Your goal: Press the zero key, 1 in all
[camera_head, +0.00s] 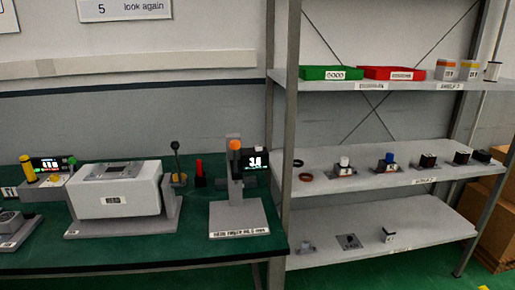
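No key that I can read as zero shows in the head view. A grey stand (237,216) at the right end of the green bench carries a small black display (254,159) with white digits, and an orange knob (236,145) sits on top. Another device with a lit display (48,164) stands at the far left, with a yellow post (27,168) beside it and a red and a green part. Key labels are too small to read. Neither of my grippers is in view.
A white and grey boxed machine (117,194) stands on the green bench (190,249). A black lever (176,160) and a red post (199,172) stand behind. A grey shelf rack (365,171) at right holds a green tray (331,73), a red tray (393,73) and small blocks.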

